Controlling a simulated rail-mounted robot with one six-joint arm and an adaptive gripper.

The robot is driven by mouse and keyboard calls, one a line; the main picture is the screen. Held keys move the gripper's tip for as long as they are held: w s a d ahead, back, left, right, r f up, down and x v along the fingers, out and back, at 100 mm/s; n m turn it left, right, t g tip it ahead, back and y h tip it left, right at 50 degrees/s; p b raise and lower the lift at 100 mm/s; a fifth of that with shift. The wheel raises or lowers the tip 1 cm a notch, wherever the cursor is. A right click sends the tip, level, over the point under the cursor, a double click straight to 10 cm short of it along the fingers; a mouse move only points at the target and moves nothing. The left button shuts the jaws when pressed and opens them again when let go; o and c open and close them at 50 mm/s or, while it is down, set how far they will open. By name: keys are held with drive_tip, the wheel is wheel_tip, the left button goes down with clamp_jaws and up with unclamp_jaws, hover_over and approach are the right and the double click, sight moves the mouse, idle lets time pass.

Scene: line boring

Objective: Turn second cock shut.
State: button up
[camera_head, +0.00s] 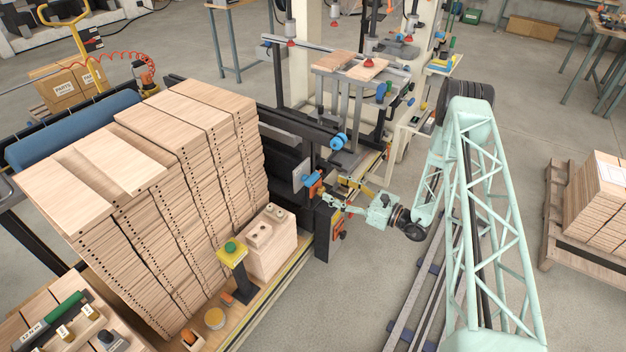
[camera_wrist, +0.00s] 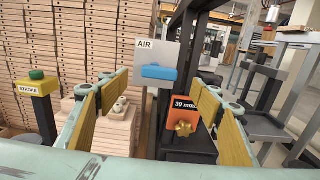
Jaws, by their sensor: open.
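A grey plate marked AIR (camera_wrist: 160,50) carries a blue cock handle (camera_wrist: 159,73), which lies crosswise in the wrist view. In the head view the plate (camera_head: 300,174) stands at the corner of the dark machine frame. The handle appears beyond the fingertips; I cannot tell the exact gap. In the head view my gripper (camera_head: 334,203) is beside the orange block.
Tall board stacks (camera_head: 165,165) stand left of the frame. A yellow box with a green button (camera_head: 232,253), marked STROKE in the wrist view, stands in front of them. Other blue fittings (camera_head: 338,141) sit along the machine. Dark frame posts (camera_wrist: 180,65) flank the plate closely.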

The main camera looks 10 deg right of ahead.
sight(315, 180)
drive_tip(key=shift+x, duration=5.45)
drive_tip(key=shift+c, duration=0.7)
drive_tip(key=c, duration=0.7)
